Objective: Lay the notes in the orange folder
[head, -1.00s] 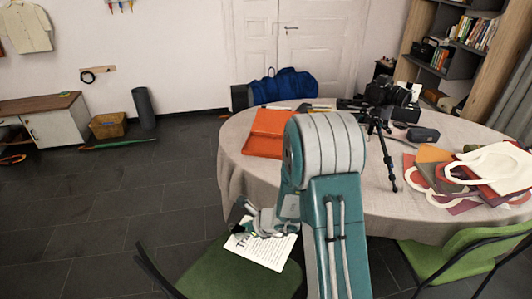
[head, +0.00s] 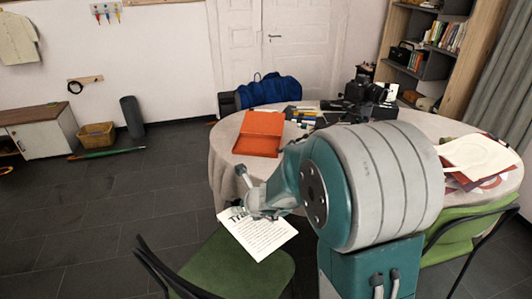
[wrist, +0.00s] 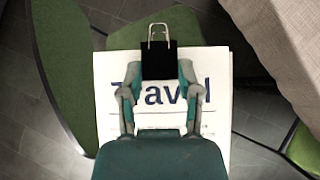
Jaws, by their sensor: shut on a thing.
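The notes (head: 257,236) are white sheets headed "Travel", with a black binder clip (wrist: 158,62) at their top edge; they also show in the wrist view (wrist: 108,108). My gripper (head: 262,208) is shut on the clip, with one finger on each side of it in the wrist view (wrist: 158,72). The notes hang tilted over the green chair, left of the table's front edge. The orange folder (head: 259,133) lies on the left part of the table, beyond my gripper. My arm covers part of the table.
The round table (head: 226,162) has a grey cloth. Cameras and dark gear (head: 365,98) stand at its back, with bags (head: 478,155) at the right. Green chairs (head: 235,265) stand in front, left and right. A blue bag (head: 268,89) is behind the table.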

